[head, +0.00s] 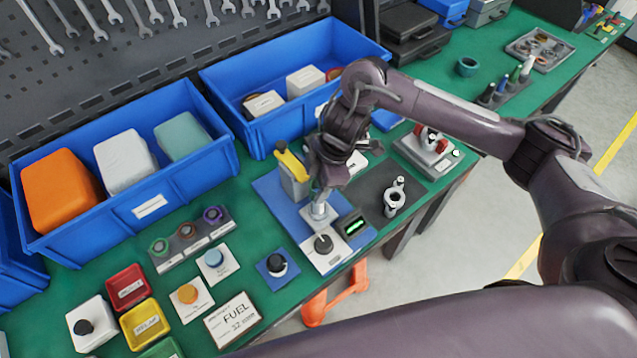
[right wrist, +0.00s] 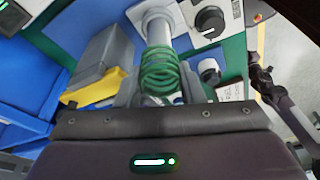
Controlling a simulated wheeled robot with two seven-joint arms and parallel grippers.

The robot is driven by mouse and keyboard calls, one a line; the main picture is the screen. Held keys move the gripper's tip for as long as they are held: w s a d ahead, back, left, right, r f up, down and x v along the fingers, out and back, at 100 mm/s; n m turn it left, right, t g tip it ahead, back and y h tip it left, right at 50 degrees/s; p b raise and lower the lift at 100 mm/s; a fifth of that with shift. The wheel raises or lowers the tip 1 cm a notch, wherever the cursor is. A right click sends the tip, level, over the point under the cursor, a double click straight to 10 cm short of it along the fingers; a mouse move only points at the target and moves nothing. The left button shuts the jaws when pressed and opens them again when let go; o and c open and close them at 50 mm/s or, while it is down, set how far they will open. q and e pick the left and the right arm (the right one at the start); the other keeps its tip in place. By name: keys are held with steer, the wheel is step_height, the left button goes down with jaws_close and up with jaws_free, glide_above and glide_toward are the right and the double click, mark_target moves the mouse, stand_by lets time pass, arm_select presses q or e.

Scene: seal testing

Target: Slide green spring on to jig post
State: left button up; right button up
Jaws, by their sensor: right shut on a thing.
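The green spring (right wrist: 160,70) is a wire coil in the right wrist view. It surrounds the pale metal jig post (right wrist: 157,30), its coils part way along the post toward my gripper. In the head view my right gripper (head: 320,192) points down over the post's pale base (head: 319,214) and is shut on the spring. The gripper hides the spring and most of the post there. My left gripper does not show.
The post stands on a blue plate (head: 271,188) beside a grey block with a yellow clamp (head: 291,163). A dial (head: 323,243) and green-lit display (head: 353,227) sit in front. Blue bins (head: 150,207) line the back. A rack with coloured rings (head: 187,232) is at left.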

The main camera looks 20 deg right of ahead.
steer(key=shift+f+b, duration=0.35)
steer(key=shift+f, duration=0.35)
stand_by(1.1)
steer(key=o, duration=1.1)
steer(key=shift+c, duration=0.2)
step_height(320, 180, up, 7)
steer(key=p, duration=0.7)
stand_by(0.3)
